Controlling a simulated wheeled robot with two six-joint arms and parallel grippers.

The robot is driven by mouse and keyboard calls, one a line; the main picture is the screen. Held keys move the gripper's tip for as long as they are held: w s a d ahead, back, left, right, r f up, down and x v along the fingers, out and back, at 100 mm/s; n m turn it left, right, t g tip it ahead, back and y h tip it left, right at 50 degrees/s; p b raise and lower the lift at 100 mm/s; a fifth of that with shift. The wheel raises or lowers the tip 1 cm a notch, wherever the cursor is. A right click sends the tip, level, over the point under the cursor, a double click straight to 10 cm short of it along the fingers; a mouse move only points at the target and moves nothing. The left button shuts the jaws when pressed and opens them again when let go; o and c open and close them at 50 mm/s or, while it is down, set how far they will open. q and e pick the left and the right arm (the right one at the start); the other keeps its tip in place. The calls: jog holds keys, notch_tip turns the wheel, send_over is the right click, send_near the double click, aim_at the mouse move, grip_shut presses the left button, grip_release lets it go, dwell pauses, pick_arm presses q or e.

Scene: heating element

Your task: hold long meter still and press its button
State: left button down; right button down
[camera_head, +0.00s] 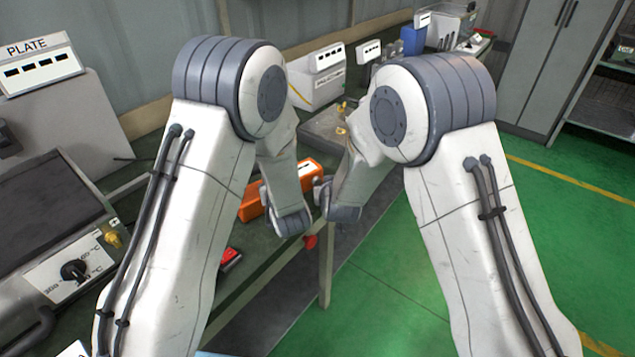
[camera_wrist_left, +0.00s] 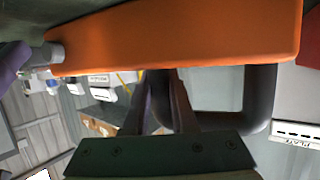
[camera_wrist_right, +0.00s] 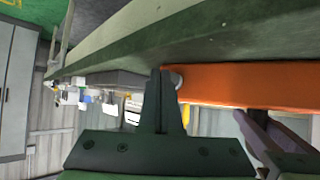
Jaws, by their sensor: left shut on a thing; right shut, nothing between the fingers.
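The long meter is an orange bar-shaped body (camera_head: 254,204) lying on the green table, partly hidden by my arms in the head view. It also spans the top of the left wrist view (camera_wrist_left: 180,40), with a dark looped handle (camera_wrist_left: 262,100). My left gripper (camera_wrist_left: 160,85) is shut on that handle. In the right wrist view the meter's end (camera_wrist_right: 250,85) shows a grey round button (camera_wrist_right: 177,79). My right gripper (camera_wrist_right: 160,75) is shut and empty, its tips close beside the button. I cannot tell whether they touch.
A red-and-black device (camera_head: 230,259) lies near the table's front edge, and a red knob (camera_head: 310,241) sits at that edge. A hot plate with a dial (camera_head: 74,270) stands at left. A grey plate with brass parts (camera_head: 325,128) lies beyond the meter. Green floor is free at right.

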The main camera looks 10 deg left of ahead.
jog(key=shift+w+a, duration=0.25)
jog(key=shift+a, duration=0.05)
jog(key=shift+w+a, duration=0.45)
jog(key=shift+w, duration=0.05)
dwell(1.1)
dwell(0.3)
jog(key=shift+s+d, duration=0.75)
jog(key=shift+s, duration=0.05)
jog(key=s+d, duration=0.1)
jog(key=s, duration=0.1)
jog(key=s+d, duration=0.1)
jog(key=d, duration=0.1)
jog(key=shift+s+d, duration=0.2)
jog(key=shift+s, duration=0.15)
dwell(0.5)
